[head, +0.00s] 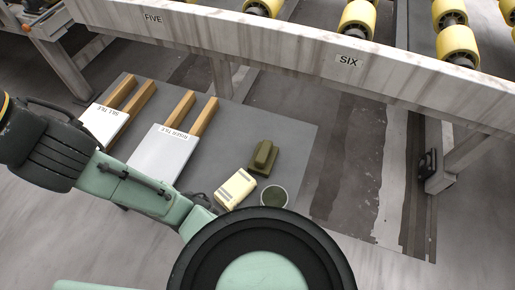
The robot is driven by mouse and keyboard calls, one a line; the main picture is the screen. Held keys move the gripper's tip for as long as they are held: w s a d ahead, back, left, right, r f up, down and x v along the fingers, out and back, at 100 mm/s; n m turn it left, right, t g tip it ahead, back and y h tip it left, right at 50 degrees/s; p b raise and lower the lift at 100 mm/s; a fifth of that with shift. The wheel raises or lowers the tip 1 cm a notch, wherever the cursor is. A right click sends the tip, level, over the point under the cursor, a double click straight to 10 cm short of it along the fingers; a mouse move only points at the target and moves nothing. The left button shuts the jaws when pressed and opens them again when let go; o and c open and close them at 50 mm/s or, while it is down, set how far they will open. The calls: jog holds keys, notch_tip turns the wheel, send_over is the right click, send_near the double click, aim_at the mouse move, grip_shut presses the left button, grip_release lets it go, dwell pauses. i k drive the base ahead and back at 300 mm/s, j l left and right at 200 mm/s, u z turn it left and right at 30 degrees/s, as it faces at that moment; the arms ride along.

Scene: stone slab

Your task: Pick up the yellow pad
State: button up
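The yellow pad (235,188) is a pale yellow block with grey bands near its ends. It appears at the lower middle of the head view, over the dark grey slab, and lies at a slant. A small dark part, probably my gripper (203,201), shows at its lower left, close beside it. My arm hides most of that part, so its fingers cannot be made out. I cannot tell whether it touches the pad or is open or shut.
An olive-green block (263,158) and a round dark green container (274,196) are right of the pad. A white riser tile (160,155) and a sill tile (103,125) rest on wooden strips to the left. A roller conveyor frame (270,45) runs behind. The slab's right side is clear.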

aim_at(262, 163)
jog(key=i+l+u, duration=0.1)
jog(key=l+u, duration=0.35)
jog(key=l, duration=0.2)
jog(key=l+u, duration=0.45)
jog(key=l, duration=0.2)
